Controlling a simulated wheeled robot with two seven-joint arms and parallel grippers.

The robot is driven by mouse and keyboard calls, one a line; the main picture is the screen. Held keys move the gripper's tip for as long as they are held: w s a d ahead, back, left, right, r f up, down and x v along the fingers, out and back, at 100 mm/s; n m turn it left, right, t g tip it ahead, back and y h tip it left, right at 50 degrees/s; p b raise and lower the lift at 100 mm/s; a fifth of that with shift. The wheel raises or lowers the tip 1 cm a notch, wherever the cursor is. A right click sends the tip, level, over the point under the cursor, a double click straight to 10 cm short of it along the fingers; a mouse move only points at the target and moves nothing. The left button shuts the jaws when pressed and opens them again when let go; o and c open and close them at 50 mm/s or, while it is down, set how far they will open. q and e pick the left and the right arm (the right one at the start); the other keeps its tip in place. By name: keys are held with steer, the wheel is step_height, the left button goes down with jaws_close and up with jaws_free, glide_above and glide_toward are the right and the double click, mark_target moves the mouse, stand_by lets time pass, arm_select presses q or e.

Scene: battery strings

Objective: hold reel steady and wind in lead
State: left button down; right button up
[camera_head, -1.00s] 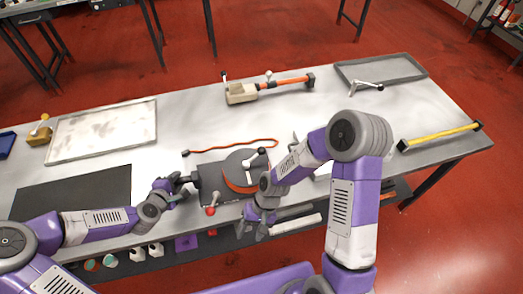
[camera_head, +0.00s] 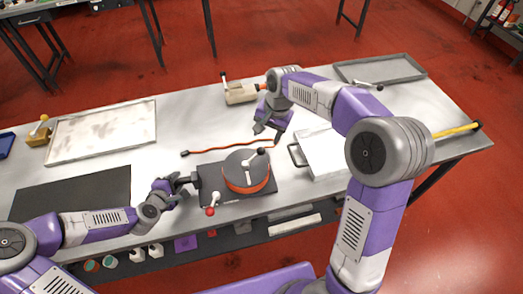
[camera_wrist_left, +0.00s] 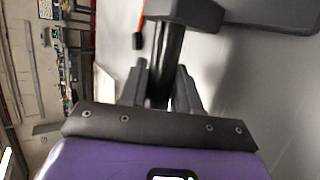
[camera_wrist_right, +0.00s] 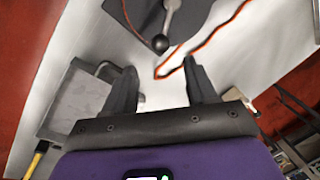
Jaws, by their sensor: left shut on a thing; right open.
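The reel (camera_head: 245,176), a dark drum with an orange band and a crank on top, sits on a dark base plate (camera_head: 218,196) on the bench. My left gripper (camera_head: 180,181) is shut on the black bar (camera_wrist_left: 167,62) at the base's left side. The orange lead (camera_head: 225,147) lies on the bench behind the reel, its dark plug (camera_head: 185,153) at the left. My right gripper (camera_head: 269,133) is open and empty behind the reel, near the lead's right part. In the right wrist view the lead (camera_wrist_right: 190,62) bends just beyond the fingers, beside the crank's dark knob (camera_wrist_right: 160,43).
A red-knobbed lever (camera_head: 211,211) stands at the base's front. A pale handled case (camera_head: 325,153) lies right of the reel. A beige clamp-like device (camera_head: 238,92) and a grey tray (camera_head: 385,69) are at the back. A dark mat (camera_head: 75,193) lies left.

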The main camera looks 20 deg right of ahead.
mark_target(262, 149)
steer(key=f, duration=0.3)
steer(key=a+f, duration=0.1)
steer(key=f, duration=0.3)
steer(key=w+f, duration=0.1)
steer(key=f, duration=0.2)
steer(key=shift+a+f, duration=0.2)
steer(key=shift+a, duration=0.1)
jaws_close()
